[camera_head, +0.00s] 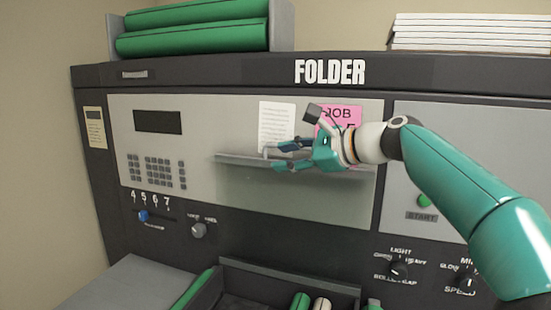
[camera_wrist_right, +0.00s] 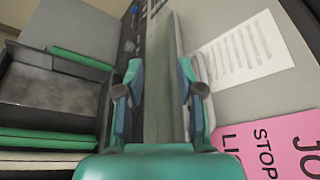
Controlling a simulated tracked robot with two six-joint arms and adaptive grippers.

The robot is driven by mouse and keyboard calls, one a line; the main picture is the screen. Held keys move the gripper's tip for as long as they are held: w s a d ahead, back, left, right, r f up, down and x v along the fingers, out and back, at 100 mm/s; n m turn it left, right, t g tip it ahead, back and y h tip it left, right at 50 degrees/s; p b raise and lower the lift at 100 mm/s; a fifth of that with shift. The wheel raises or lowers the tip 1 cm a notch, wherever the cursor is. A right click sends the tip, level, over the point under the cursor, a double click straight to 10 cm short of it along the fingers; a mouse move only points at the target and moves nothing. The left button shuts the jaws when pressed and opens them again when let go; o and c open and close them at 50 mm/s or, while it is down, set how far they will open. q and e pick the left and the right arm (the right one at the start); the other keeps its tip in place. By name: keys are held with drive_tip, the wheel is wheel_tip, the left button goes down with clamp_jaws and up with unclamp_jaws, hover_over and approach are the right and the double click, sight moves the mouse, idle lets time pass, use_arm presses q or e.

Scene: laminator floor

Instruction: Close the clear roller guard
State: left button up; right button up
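The clear roller guard (camera_head: 290,205) is a see-through, greenish panel on the front of the folder, with a grey edge bar (camera_head: 235,158) along its top. I cannot tell its exact angle. My right gripper (camera_head: 278,156) is at the right half of this bar, its fingers spread, partly hiding the bar. In the right wrist view, the two fingertips of the gripper (camera_wrist_right: 162,90) stand apart on either side of a long grey-green strip (camera_wrist_right: 162,60), apparently the guard's edge. Contact is not clear. My left gripper is not in view.
A white notice (camera_head: 276,122) and a pink job card (camera_head: 340,115) are on the panel behind the gripper. Knobs (camera_head: 198,230) and a green start button (camera_head: 424,200) sit nearby. A dark tray (camera_head: 285,285) with green and white rolls is below.

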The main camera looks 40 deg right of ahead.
drive_tip(key=v, duration=0.9)
